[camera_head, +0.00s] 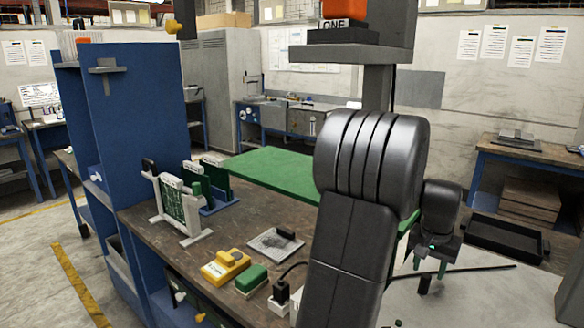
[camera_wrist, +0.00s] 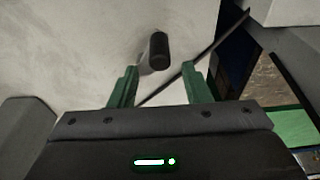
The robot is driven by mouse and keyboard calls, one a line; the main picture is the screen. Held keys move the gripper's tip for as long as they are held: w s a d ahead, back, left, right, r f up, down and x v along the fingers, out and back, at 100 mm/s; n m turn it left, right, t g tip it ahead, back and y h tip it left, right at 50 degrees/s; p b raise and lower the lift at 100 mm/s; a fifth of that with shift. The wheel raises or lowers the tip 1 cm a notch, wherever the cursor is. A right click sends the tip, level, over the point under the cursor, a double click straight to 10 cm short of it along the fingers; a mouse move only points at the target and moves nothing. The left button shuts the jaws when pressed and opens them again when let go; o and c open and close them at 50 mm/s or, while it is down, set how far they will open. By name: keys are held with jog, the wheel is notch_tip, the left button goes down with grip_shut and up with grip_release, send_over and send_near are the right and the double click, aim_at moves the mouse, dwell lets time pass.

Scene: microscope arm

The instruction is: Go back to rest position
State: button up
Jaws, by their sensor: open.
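My gripper (camera_head: 429,266) hangs at the right of the bench in the head view, beside my large dark arm link. Its two green fingers point down. In the wrist view, the green fingers of my gripper (camera_wrist: 159,84) stand apart with nothing held between them. A short black cylinder (camera_wrist: 159,50) shows beyond the fingertips, in line with the gap. A small dark piece (camera_head: 424,285) also shows just under the fingers in the head view. I cannot tell how far it is from them. My arm hides part of the bench and the green mat.
A wooden bench (camera_head: 140,217) carries a green mat (camera_head: 270,165), a rack of green boards (camera_head: 180,208), a yellow device (camera_head: 226,265) and a grey plate (camera_head: 275,243). A blue cabinet (camera_head: 125,120) stands left. A black tray (camera_head: 503,238) lies right. A thin dark rod (camera_wrist: 215,48) crosses beyond the fingers.

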aim_at(429, 279)
notch_tip(429, 279, down, 4)
jog(key=shift+f+b, duration=0.1)
jog(key=shift+b, duration=1.1)
jog(key=shift+s+d+r, duration=0.2)
jog(key=shift+s+r, duration=0.1)
jog(key=shift+s, duration=0.15)
jog(key=shift+a, duration=0.1)
